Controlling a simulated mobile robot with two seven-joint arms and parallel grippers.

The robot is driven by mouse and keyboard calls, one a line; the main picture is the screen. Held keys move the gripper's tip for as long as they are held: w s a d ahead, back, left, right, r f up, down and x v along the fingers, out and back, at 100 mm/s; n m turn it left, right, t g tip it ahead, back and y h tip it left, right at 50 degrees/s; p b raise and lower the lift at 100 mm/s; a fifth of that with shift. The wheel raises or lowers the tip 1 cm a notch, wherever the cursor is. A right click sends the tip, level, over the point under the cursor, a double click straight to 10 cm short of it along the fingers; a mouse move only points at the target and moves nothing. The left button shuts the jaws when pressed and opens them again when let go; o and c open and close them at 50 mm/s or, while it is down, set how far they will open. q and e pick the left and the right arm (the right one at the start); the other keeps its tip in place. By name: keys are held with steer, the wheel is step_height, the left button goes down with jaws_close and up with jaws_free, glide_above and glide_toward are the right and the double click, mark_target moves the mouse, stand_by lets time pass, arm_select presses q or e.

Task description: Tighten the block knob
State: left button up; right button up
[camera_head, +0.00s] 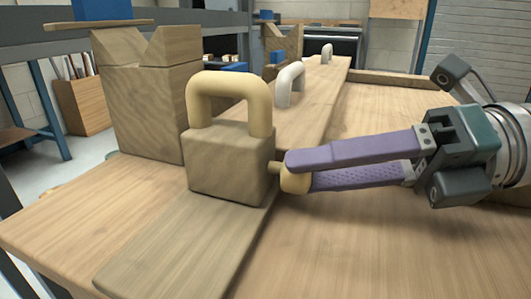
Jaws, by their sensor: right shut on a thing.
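The wooden block (228,163) stands upright on a wooden board in the middle of the view. A cream U-shaped handle (229,88) rises from its top. The block knob (294,182) is cream and sticks out from the block's right side on a short stem. My right gripper (297,172) comes in from the right with purple fingers, shut on the knob. One finger lies above the knob and the other lower behind it, hiding part of the knob. My left gripper is not in view.
A wooden V-notched stand (147,110) is just behind the block on the left. White U-shaped handles (289,84) stand along the board farther back. The tabletop (400,245) at the front right is bare. The table's edge is at the left.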

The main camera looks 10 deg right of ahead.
jaws_close()
steer(key=m+y, duration=0.1)
steer(key=m, duration=0.2)
steer(key=shift+g, duration=0.4)
steer(key=o, duration=1)
jaws_free()
steer(key=shift+d, duration=0.1)
steer(key=shift+c, duration=0.2)
